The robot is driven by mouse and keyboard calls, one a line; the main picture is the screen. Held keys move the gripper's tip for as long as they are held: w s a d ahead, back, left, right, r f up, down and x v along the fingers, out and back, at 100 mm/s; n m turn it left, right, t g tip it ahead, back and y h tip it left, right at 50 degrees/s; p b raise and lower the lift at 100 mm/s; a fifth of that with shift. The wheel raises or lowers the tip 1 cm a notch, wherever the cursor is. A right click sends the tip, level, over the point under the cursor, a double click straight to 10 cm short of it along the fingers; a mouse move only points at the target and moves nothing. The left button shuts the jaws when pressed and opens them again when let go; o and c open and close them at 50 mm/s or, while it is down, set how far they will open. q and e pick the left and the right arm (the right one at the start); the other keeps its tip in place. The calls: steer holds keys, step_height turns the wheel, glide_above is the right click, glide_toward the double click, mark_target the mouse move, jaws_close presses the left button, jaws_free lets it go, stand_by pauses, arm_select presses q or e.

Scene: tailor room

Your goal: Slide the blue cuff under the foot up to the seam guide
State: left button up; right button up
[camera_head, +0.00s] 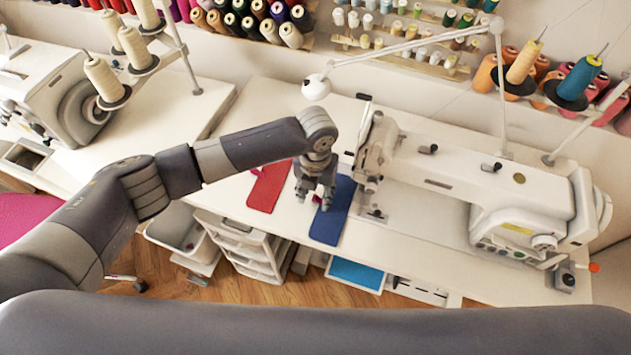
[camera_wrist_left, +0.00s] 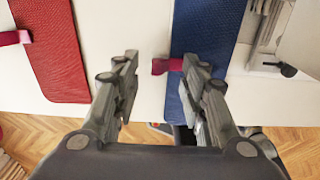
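The blue cuff (camera_head: 332,215) lies flat on the white table, left of the sewing machine (camera_head: 470,185). In the left wrist view the blue cuff (camera_wrist_left: 207,28) has a pink tab (camera_wrist_left: 166,66) at its left edge. My left gripper (camera_head: 314,198) is over the cuff's left edge, fingers pointing down. In the wrist view its fingers (camera_wrist_left: 163,85) stand apart, with the tab showing between and beyond them; contact cannot be told. The foot area (camera_head: 371,186) is just right of the cuff, apart from it. The seam guide cannot be made out. My right gripper is out of view.
A red cuff (camera_head: 269,186) with its own pink tab lies left of the blue one. A white lamp (camera_head: 316,87) hangs over the table's back. Thread stands rise behind the machine. Drawers (camera_head: 240,240) stand below the front edge. Some bare table separates the cuffs.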

arm_select(q)
steer(key=shift+f, duration=0.4)
steer(key=shift+c, duration=0.6)
jaws_close()
steer(key=shift+d, duration=0.15)
steer(key=shift+s+d, duration=0.2)
steer(key=shift+d, duration=0.3)
steer(key=shift+s+d, duration=0.2)
steer(key=shift+d, duration=0.3)
steer(key=shift+o, duration=0.5)
jaws_free()
